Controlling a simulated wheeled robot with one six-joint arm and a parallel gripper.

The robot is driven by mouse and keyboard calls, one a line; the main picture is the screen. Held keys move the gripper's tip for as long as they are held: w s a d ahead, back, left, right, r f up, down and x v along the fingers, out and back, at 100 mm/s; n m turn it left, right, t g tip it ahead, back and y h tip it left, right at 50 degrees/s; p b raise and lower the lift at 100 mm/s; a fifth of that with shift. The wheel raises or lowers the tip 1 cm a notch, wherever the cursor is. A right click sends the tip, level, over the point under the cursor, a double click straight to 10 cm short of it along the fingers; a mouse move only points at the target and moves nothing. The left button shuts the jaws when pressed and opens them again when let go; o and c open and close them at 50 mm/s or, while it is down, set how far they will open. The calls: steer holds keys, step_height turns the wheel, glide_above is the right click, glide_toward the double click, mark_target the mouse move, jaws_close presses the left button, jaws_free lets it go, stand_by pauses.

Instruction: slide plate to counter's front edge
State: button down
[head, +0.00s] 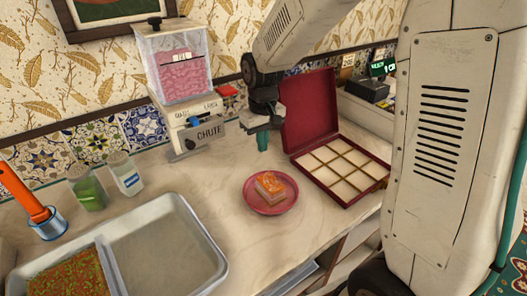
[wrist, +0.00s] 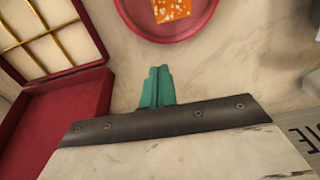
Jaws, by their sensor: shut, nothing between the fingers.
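A round red plate (head: 270,205) lies on the pale marble counter (head: 190,185), holding a small cake piece with an orange top (head: 270,185). In the wrist view the plate (wrist: 140,22) is at the top edge, partly cut off, with the orange-topped piece (wrist: 171,9) on it. My gripper (head: 262,143), with green fingers, hangs above the counter behind the plate, apart from it. In the wrist view my gripper (wrist: 158,80) is shut and empty, its fingertips pointing toward the plate. The counter's front edge (head: 318,243) is on the plate's near right side.
An open red box (head: 312,187) with a gridded tray is right of the plate. A metal tray (head: 212,268), a green shaker (head: 87,188) and a white shaker (head: 125,174) are left. Counter around the plate is clear.

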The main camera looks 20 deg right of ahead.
step_height(320, 180, down, 9)
steer(key=shift+r, duration=0.2)
steer(key=shift+s+d, duration=0.1)
